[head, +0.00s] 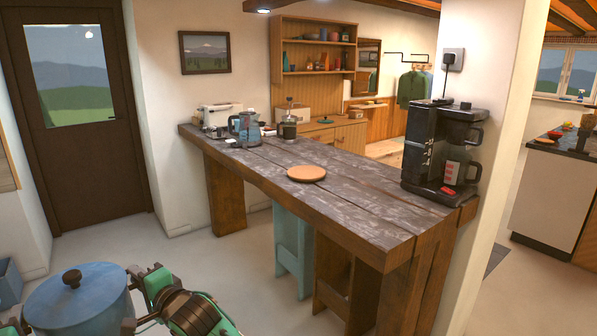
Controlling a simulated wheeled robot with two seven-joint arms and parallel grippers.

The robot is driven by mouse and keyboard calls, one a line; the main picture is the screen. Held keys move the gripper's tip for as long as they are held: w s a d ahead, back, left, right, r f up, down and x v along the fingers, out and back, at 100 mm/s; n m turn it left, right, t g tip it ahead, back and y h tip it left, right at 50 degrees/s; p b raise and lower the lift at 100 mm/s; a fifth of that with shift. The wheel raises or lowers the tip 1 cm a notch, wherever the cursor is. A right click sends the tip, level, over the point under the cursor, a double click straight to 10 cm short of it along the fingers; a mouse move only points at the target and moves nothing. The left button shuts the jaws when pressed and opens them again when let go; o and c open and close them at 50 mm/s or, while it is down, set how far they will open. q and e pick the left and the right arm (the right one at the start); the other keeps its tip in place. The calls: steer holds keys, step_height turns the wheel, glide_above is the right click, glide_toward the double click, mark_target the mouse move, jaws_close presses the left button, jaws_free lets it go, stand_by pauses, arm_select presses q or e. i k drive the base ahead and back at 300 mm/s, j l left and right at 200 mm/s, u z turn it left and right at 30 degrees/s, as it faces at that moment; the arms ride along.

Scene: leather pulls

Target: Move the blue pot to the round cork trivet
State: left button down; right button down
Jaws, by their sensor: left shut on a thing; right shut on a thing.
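The blue pot (95,306), with a lid and a round brown knob, is at the bottom left, close to me and apart from the counter. My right gripper (130,325) is at the pot's right side, shut on it; the grip itself is partly cut off by the lower picture edge. My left gripper (12,328) shows only as a small piece at the pot's left side, shut on it. The round cork trivet (306,173) lies flat and bare on the dark wooden counter (345,200), near its front edge.
A black coffee maker (437,150) stands at the counter's right end. A kettle (246,128), a French press (289,125) and a toaster (219,116) stand at the far end. Blue (291,245) and brown stools (335,285) are under the counter. Floor before it is open.

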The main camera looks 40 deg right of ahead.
mark_target(307, 170)
steer(key=i+u, duration=0.1)
steer(key=i, duration=1.3)
steer(key=i+j+z, duration=0.15)
steer(key=i+z, duration=0.3)
steer(key=i, duration=0.2)
steer(key=i+j+z, duration=0.1)
steer(key=z, duration=0.3)
steer(key=i+j+z, duration=0.15)
steer(key=z, duration=0.2)
steer(key=j+z, duration=0.2)
steer(key=z, duration=0.25)
steer(key=j+z, duration=0.2)
steer(key=z, duration=0.25)
steer(key=k+j+z, duration=0.1)
steer(key=z, duration=0.35)
